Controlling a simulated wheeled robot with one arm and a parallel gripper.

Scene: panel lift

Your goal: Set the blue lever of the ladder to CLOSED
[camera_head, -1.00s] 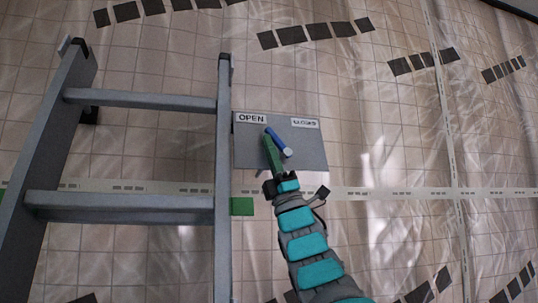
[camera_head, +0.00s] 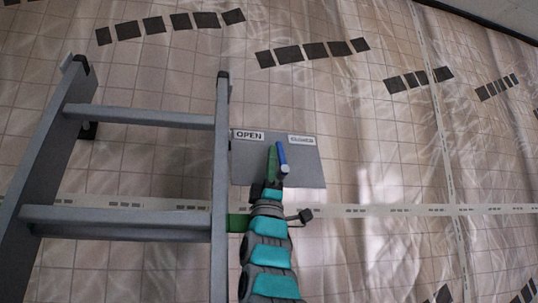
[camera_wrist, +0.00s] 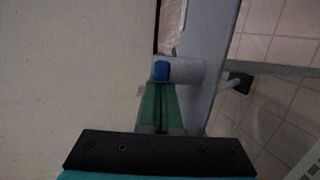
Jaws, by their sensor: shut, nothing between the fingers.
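The blue lever (camera_head: 281,154) sits on a grey panel (camera_head: 308,166) fixed beside the ladder's right rail. Its pale pivot (camera_head: 285,169) is at the bottom, and the lever points nearly straight up, leaning slightly left, between the OPEN label (camera_head: 249,135) and the CLOSED label (camera_head: 302,140). My gripper (camera_head: 271,150), with green fingers, is shut and empty just left of the lever, close along its side; contact cannot be told. In the wrist view the blue lever (camera_wrist: 161,72) is seen end-on at the tips of my gripper (camera_wrist: 157,86), with the grey pivot cylinder (camera_wrist: 187,71) to its right.
The grey ladder (camera_head: 221,190) stands on the left, with its rungs (camera_head: 140,117) reaching left from the rail by the panel. The area right of the panel is clear, with a tiled, plastic-covered surface (camera_head: 385,160) behind.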

